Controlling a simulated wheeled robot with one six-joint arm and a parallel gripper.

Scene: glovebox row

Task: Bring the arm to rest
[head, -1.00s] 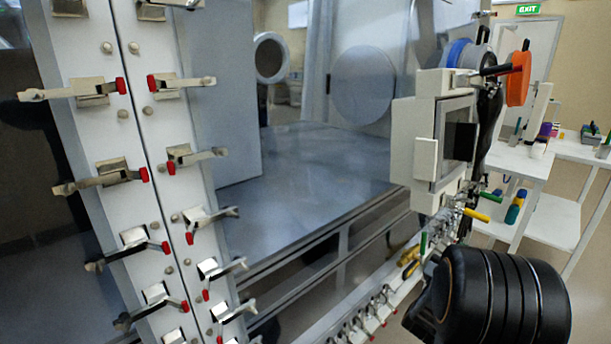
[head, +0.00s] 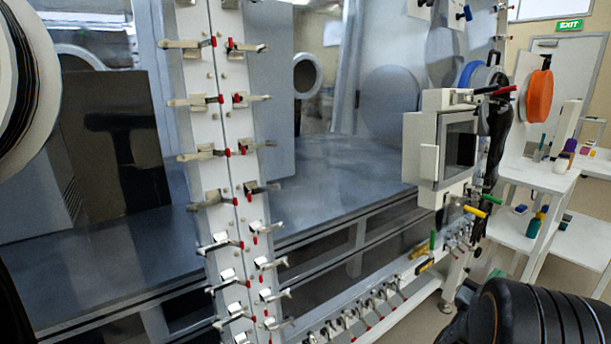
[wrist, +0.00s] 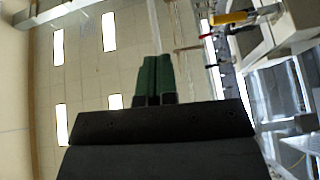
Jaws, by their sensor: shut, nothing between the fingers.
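My gripper (wrist: 155,82) shows in the wrist view with its two green fingers side by side and touching. It is shut and empty. Behind the fingers the wrist view shows a pale ceiling with bright light panels, and glovebox fittings along the right side. The gripper itself does not show in the head view. A black, ringed part of my arm fills the lower right corner of the head view.
The glovebox (head: 340,180) fills the left and middle, with a post of red-tipped latches (head: 228,150). A screen box (head: 458,150) and an orange disc (head: 538,97) stick out on its right. A white shelf table (head: 528,172) stands at the far right, near floor.

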